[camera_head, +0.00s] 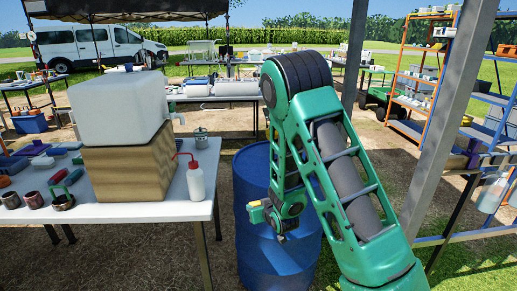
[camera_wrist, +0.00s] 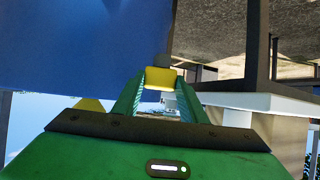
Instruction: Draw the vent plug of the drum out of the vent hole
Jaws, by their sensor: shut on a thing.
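The blue drum (camera_head: 248,185) stands upright right of the near table, partly hidden behind my arm. It also fills the upper left of the wrist view (camera_wrist: 75,50). My gripper (camera_head: 257,212) shows small in front of the drum's side. In the wrist view its two green fingers (camera_wrist: 160,88) are closed on a small yellow piece with a grey end, apparently the vent plug (camera_wrist: 160,78). The plug's grey end shows against the blue drum and the ground behind. The vent hole is not visible, and I cannot tell whether the plug touches the drum.
The near white table (camera_head: 150,211) holds a wooden block (camera_head: 130,170) with a white container (camera_head: 118,105), a red-tipped wash bottle (camera_head: 196,182) and several cups. A grey post (camera_head: 450,110) and shelves stand right of my arm.

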